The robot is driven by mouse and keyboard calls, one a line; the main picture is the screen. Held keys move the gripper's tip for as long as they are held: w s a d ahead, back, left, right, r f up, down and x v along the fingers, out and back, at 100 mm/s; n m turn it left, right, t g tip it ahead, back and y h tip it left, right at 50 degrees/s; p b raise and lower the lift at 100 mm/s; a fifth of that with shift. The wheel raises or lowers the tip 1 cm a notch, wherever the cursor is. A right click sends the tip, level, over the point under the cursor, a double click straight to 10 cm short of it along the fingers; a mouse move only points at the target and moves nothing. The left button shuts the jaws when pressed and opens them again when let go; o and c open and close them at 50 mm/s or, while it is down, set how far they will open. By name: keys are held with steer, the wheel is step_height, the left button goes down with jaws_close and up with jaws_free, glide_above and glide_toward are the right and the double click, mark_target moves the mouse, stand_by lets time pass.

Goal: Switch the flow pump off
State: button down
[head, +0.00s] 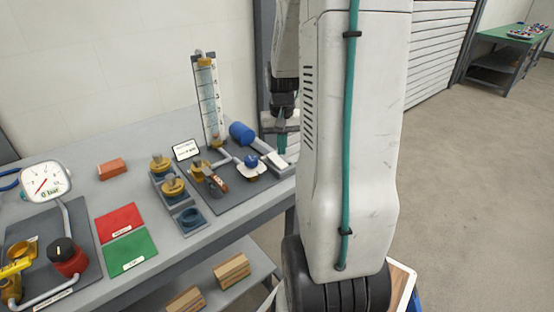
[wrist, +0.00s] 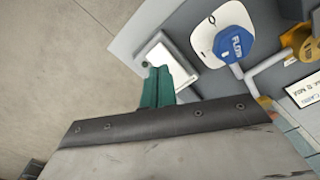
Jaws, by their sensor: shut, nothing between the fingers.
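A blue knob marked FLOW (wrist: 235,42) sits on a white plate (wrist: 205,38) in the wrist view. The knob also shows in the head view (head: 251,160), on the dark skid board. A blue cylinder (head: 242,133) lies behind it. A grey box with a white face (wrist: 180,72) lies beside the plate. My gripper (wrist: 159,70) has teal fingers held together and empty. In the wrist view its tips overlap the box's white face; I cannot tell if they touch. In the head view my gripper (head: 282,150) is right of the knob, above the board's right end.
A clear level tube (head: 208,100) stands behind the knob. Brass valves (head: 172,186) and pipes are to the left. Red (head: 119,221) and green (head: 131,251) mats, a gauge (head: 45,183) and a red-based black knob (head: 63,250) are farther left. Open floor lies right.

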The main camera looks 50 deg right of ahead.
mark_target(282, 165)
step_height(282, 165, up, 4)
steer(key=shift+f, duration=0.2)
stand_by(0.7)
steer(key=s+a+r+n, duration=0.3)
steer(key=s+a, duration=0.1)
steer(key=a, duration=0.6)
steer(key=s+a+r+n+t, duration=0.1)
steer(key=s+a+r, duration=0.3)
steer(key=a, duration=0.6)
steer(key=s+a+r+n, duration=0.3)
steer(key=s+a+n, duration=0.1)
steer(key=a, duration=0.6)
steer(key=shift+s+a+r+n, duration=0.15)
steer(key=shift+s+r+n, duration=0.1)
steer(key=shift+s+n, duration=0.05)
